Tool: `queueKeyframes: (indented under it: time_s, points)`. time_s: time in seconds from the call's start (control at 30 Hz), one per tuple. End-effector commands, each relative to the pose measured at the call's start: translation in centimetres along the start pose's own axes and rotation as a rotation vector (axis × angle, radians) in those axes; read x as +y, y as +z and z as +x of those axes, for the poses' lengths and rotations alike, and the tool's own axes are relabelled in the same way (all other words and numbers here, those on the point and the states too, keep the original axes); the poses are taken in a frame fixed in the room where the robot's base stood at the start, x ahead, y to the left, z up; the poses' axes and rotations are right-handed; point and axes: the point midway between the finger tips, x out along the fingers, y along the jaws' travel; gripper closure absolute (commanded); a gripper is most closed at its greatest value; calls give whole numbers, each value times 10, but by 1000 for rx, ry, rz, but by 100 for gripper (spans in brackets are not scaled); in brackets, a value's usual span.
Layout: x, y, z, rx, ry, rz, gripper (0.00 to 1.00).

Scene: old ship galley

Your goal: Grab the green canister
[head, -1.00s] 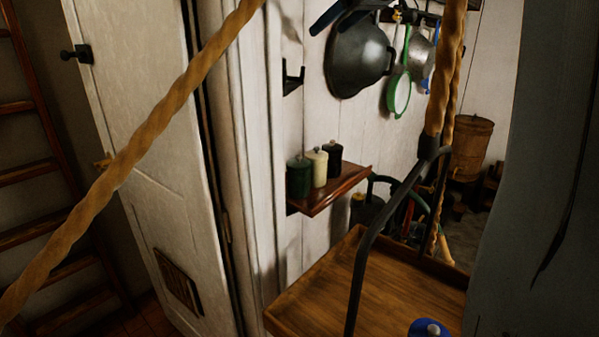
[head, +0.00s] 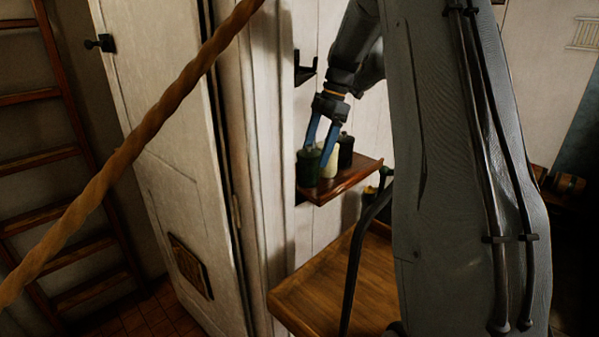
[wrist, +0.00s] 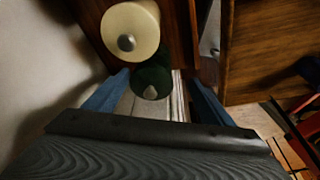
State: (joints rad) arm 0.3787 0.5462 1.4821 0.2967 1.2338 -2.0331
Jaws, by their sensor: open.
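The green canister (head: 309,172) stands upright at the near left end of a small wall shelf (head: 350,175), beside a cream canister (head: 331,165). My gripper (head: 319,143) is open and points down, its blue fingers at about the height of the green canister's top. In the wrist view, the green canister (wrist: 152,79) shows between the two spread fingers of my gripper (wrist: 159,77), with a gap on each side. I cannot tell whether the fingertips reach below its lid. The cream canister (wrist: 131,28) shows just beyond it.
A black canister (head: 346,148) stands at the shelf's far end. A wooden tray-like surface (head: 310,298) with a dark metal rail lies below. A black wall bracket (head: 303,70) is above the shelf. A thick rope (head: 140,130) crosses in front of the white door (head: 150,80).

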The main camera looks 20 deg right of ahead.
Motion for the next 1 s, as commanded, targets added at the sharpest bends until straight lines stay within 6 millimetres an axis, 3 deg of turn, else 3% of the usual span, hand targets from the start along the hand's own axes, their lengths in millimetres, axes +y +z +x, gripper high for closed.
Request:
queueKeyframes:
  time_s: [0.37,0.63,0.93,1.0]
  points:
    - [6,-7,31,1,0,-4,24]
    - [10,-11,66,1,0,-3,24]
    - [9,-12,68,1,2,-2,24]
    - [9,-12,68,1,2,-2,36]
